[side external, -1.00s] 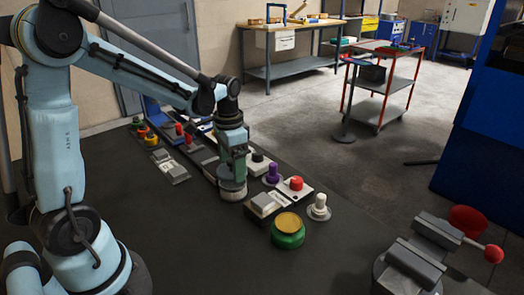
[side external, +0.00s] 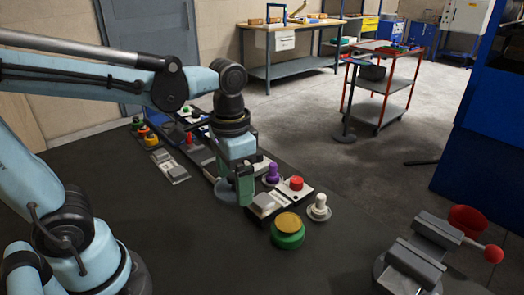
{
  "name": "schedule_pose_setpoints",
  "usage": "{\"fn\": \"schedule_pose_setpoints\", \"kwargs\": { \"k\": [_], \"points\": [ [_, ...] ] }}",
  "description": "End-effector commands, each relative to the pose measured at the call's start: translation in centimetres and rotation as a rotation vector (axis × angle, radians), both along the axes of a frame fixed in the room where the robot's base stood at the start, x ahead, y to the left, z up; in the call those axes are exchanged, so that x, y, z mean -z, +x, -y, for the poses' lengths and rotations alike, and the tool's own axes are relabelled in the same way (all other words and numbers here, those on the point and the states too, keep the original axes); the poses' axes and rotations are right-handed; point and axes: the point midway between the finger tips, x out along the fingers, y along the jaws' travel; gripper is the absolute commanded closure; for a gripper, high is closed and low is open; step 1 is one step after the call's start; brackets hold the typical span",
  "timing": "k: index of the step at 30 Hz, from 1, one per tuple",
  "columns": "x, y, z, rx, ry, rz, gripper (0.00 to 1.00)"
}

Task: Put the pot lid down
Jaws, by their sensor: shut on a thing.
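My gripper (side external: 243,190) is green and points down near the middle of the dark table. It is shut on a grey round piece (side external: 224,194), which looks like the pot lid; the gripper partly hides it. I cannot tell whether its lower edge touches the table. To its right stands a round green pot-like thing (side external: 288,240) with a yellow-orange top (side external: 288,222), apart from my gripper.
A red button on a white box (side external: 296,185), a purple knob (side external: 272,173) and a white knob (side external: 319,208) stand close on the right. A row of switches and buttons (side external: 170,165) runs to the back left. A grey vise (side external: 420,250) is at front right. The front middle of the table (side external: 200,250) is clear.

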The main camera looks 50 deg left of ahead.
Motion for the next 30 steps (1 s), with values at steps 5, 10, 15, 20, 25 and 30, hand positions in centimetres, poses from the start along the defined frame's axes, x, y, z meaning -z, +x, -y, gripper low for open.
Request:
{"fn": "schedule_pose_setpoints", "kwargs": {
  "k": [5,10,15,20,25,30],
  "points": [
    [1.3,-3.6,0.9,0.003,0.000,0.000,0.44],
    [2.2,-5.4,1.2,0.001,0.000,0.001,0.44],
    [3.1,-5.5,0.1,-0.007,0.000,0.001,0.44],
    [4.7,-4.6,-2.5,-0.010,0.000,0.001,0.44],
    [6.6,-3.8,-5.5,-0.009,0.000,0.001,0.44],
    [8.1,-3.1,-8.0,-0.007,0.000,0.001,0.44]
  ]
}}
